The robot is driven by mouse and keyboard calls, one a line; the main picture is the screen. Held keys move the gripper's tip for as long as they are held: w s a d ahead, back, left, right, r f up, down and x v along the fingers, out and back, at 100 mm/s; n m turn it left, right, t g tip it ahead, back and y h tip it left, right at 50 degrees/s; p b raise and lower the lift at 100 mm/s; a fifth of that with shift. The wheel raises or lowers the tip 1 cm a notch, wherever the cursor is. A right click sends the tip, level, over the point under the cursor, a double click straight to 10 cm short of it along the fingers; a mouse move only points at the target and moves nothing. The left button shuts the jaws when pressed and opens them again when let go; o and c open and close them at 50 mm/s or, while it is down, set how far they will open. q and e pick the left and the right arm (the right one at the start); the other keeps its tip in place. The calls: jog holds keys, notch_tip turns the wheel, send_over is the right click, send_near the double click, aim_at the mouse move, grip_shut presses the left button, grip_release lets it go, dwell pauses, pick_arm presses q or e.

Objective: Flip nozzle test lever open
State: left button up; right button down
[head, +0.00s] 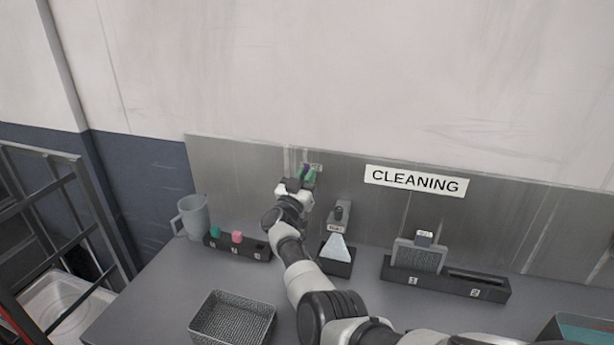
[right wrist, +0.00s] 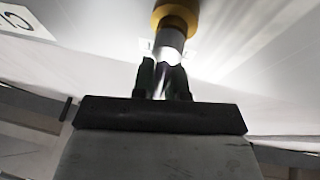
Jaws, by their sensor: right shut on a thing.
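My right gripper (head: 307,177) is up against the metal back panel, in front of a small wall label (head: 316,167) that it partly covers. Small green and purple parts show at its tips in the head view. In the right wrist view the fingers (right wrist: 163,80) are shut on a bright, pale piece. A grey cylinder with a yellow-orange collar (right wrist: 176,14) stands just beyond them. The test lever cannot be told apart clearly, as the gripper hides much of that spot. My left gripper is not in view.
A grey jug (head: 194,217) and a black holder (head: 221,248) with teal and pink pieces stand left on the counter.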

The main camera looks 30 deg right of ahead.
jog(key=c, duration=1.1)
grip_release()
jog(key=shift+c, duration=0.2)
jog(key=b+v, duration=0.1)
jog(key=v, duration=0.9)
jog(key=shift+s+a+b, duration=0.15)
jog(key=shift+a+b, duration=0.2)
jog(key=shift+b, duration=0.05)
jog(key=shift+f, duration=0.1)
